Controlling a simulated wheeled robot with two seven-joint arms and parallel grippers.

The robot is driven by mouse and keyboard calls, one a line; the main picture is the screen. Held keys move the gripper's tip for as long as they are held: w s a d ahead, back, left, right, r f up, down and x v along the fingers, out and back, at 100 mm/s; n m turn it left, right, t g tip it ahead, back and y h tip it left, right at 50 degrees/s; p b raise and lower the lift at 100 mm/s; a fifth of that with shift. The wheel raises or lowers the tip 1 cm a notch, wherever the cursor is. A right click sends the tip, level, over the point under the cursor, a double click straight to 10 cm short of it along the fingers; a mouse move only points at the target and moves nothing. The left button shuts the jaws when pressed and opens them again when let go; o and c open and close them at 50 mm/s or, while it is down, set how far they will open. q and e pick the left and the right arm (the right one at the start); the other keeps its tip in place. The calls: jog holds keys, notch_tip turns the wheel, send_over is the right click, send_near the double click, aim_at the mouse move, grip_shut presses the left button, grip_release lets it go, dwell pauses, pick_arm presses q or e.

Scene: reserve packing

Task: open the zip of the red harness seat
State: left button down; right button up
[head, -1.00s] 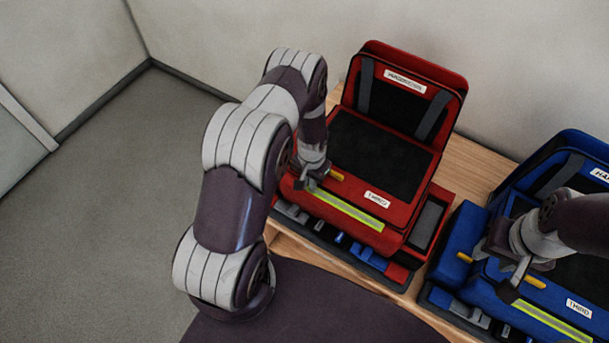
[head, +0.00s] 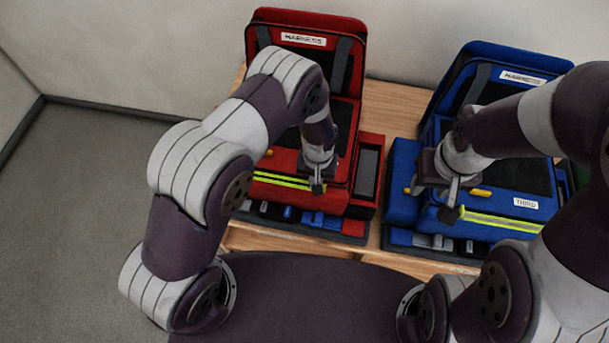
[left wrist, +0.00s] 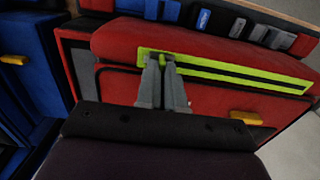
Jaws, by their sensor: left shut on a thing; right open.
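The red harness seat (head: 362,112) stands at centre, its raised back labelled. It also shows in the left wrist view (left wrist: 215,52). Along its front edge the lime zip (head: 283,182) shows as two lime lines with a dark gap between them. In the left wrist view the zip (left wrist: 240,78) is parted from the right end up to near my fingers. My left gripper (left wrist: 163,62) is shut on the zip pull at the left end there, which the fingers mostly hide. In the head view my left gripper (head: 317,187) is at the zip's right end. My right gripper (head: 438,203) is open over the blue seat.
The blue harness seat (head: 401,205) stands right of the red one on the wooden bench (head: 388,110), with a narrow gap between. Trays of small buckles and straps (head: 290,215) lie in front of the seats. A wall is close behind. Open floor (head: 75,200) lies at left.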

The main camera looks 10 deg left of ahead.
pick_arm(q)
jog(key=shift+w+d+r, duration=0.2)
jog(key=shift+w+r, duration=0.05)
jog(key=c, duration=1.4)
grip_release()
jog(key=shift+o, duration=0.7)
jog(key=shift+s+a, duration=0.1)
jog(key=shift+s, duration=0.15)
jog(key=shift+w+r, duration=0.1)
jog(key=shift+r, duration=0.2)
notch_tip(320, 180, up, 12)
jog(key=b, duration=0.2)
